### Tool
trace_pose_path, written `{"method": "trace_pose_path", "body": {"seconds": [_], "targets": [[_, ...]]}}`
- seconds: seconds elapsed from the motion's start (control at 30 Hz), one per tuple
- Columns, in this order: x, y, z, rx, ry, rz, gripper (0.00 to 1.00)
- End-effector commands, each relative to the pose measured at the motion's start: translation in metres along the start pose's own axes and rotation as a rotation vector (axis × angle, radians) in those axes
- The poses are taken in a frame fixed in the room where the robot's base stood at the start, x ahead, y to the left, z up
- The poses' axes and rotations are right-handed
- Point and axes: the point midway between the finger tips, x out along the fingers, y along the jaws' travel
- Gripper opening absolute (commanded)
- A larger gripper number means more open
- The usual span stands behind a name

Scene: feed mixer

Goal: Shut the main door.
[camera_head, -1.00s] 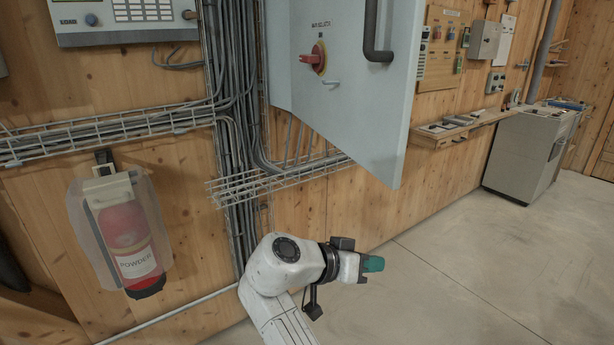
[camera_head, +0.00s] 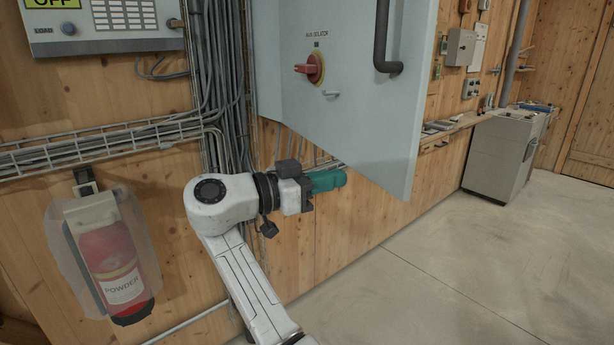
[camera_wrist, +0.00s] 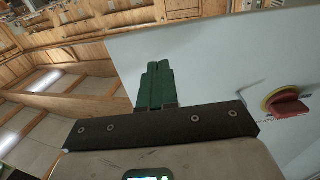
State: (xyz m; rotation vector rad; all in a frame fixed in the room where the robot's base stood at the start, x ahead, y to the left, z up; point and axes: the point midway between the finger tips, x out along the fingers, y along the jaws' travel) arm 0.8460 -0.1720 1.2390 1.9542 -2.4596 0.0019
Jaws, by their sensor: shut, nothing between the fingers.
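The main door (camera_head: 345,110) is a pale blue-grey cabinet door. It stands swung out from the wall in the head view, with a dark bar handle (camera_head: 382,45) and a red rotary isolator switch (camera_head: 312,69). Whether the fingers touch the door I cannot tell.
A fire extinguisher (camera_head: 112,262) in a clear cover hangs at the lower left. A wire cable tray (camera_head: 100,142) and cables run along the wooden wall. A grey cabinet (camera_head: 505,155) stands at the far right. The concrete floor (camera_head: 450,270) is clear.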

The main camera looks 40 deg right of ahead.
Motion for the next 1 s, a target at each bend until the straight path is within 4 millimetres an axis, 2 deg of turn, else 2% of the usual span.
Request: {"method": "trace_pose_path", "body": {"seconds": [0.03, 0.2, 0.4, 1.0], "targets": [[0.011, 0.001, -0.003, -0.001, 0.0, 0.003, 0.0], [0.04, 0.001, -0.002, -0.002, -0.001, 0.002, 0.0], [0.06, 0.0, -0.001, -0.002, -0.001, 0.001, 0.0], [0.069, 0.001, 0.002, -0.001, -0.001, -0.011, 0.0]]}}
